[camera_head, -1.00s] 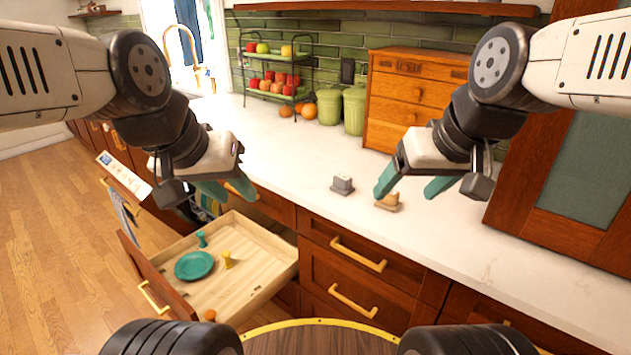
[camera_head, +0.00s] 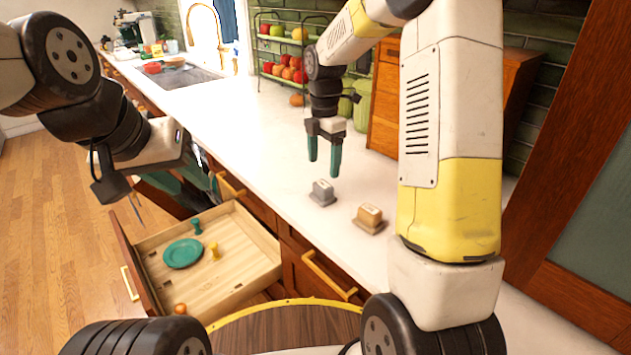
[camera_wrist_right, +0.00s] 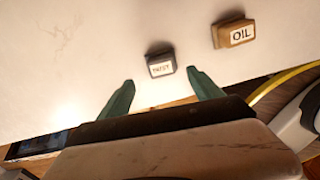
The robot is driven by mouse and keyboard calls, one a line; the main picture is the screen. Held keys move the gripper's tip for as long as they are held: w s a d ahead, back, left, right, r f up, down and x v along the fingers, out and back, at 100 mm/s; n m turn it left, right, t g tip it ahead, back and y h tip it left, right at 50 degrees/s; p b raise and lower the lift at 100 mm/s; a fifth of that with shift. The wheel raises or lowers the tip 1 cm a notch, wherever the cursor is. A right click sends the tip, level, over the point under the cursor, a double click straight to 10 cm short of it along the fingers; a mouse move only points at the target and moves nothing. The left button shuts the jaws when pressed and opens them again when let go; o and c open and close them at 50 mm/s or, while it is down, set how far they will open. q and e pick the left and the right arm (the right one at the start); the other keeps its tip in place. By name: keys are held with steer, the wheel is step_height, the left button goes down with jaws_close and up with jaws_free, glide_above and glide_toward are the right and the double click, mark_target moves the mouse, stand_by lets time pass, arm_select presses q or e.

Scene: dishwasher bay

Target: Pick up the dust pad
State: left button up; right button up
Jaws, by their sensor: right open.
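The dust pad is the small grey block (camera_head: 322,192) on the white counter; in the right wrist view (camera_wrist_right: 160,66) it has a white label, too blurred to read surely. A tan block (camera_head: 369,218) stands to its right; its label reads OIL in the right wrist view (camera_wrist_right: 234,34). My right gripper (camera_head: 324,162) is open and empty, fingers pointing down above the counter, just behind the grey block in the head view. In the wrist view the grey block lies beyond and between the fingertips, apart from them. My left gripper (camera_head: 196,186) appears open over the counter's front edge.
An open drawer (camera_head: 238,288) below the counter holds a teal plate (camera_head: 183,253) and small pegs. Green canisters (camera_head: 357,105), a fruit rack (camera_head: 287,48) and a wooden cabinet (camera_head: 384,110) stand at the back. The counter around the blocks is clear.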

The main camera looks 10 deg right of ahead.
mark_target(323, 184)
steer(key=shift+w+f, duration=0.1)
steer(key=shift+f, duration=0.4)
steer(key=f, duration=0.7)
steer(key=shift+s+f, duration=0.15)
steer(key=shift+s, duration=0.05)
steer(key=c, duration=1.4)
steer(key=shift+c, duration=0.2)
step_height(323, 184, up, 4)
steer(key=shift+a+f, duration=0.1)
steer(key=shift+a, duration=0.05)
steer(key=a+r, duration=0.1)
steer(key=a, duration=1.4)
steer(key=shift+s+a+r, duration=0.15)
steer(key=shift+s+a, duration=0.2)
steer(key=shift+a, duration=0.05)
